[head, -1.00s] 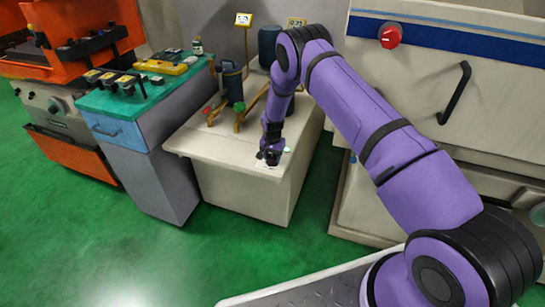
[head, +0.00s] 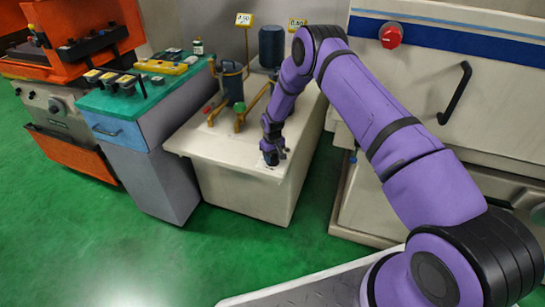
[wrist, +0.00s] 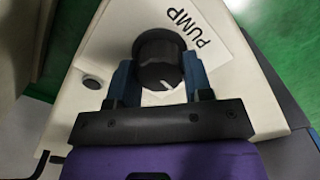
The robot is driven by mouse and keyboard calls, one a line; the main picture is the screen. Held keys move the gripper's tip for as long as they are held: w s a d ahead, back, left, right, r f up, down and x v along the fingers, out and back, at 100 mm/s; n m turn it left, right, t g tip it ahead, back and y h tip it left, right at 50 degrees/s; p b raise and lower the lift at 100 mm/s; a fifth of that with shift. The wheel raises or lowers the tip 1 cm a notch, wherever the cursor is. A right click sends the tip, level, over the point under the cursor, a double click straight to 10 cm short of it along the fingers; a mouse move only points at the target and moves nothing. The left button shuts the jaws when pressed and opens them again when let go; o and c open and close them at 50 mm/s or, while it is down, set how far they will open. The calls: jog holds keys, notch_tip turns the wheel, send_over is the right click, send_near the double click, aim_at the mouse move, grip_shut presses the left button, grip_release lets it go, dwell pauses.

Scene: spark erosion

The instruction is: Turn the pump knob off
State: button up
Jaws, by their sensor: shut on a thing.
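The pump knob (wrist: 158,62) is a black round knob with a white pointer line, seen in the wrist view beside a white label (wrist: 195,35) reading PUMP. The pointer line shows near its lower right side. My gripper (wrist: 158,80) has its two blue fingers on either side of the knob, shut on it. In the head view my gripper (head: 271,156) is down at the front top of the white tank (head: 240,190); the knob itself is hidden there by the gripper.
A small dark round button (wrist: 91,83) sits left of the knob. Two dark blue cylinders, one of them a pump motor (head: 271,47), and yellow pipes stand on the tank's rear. A teal-topped cabinet (head: 120,100) is to the left. A machine with a red knob (head: 390,35) is at right.

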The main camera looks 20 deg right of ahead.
aim_at(272, 156)
jog(key=shift+n, duration=0.8)
jog(key=o, duration=0.9)
jog(key=shift+r, duration=0.1)
notch_tip(272, 156, up, 11)
jog(key=shift+f, duration=0.2)
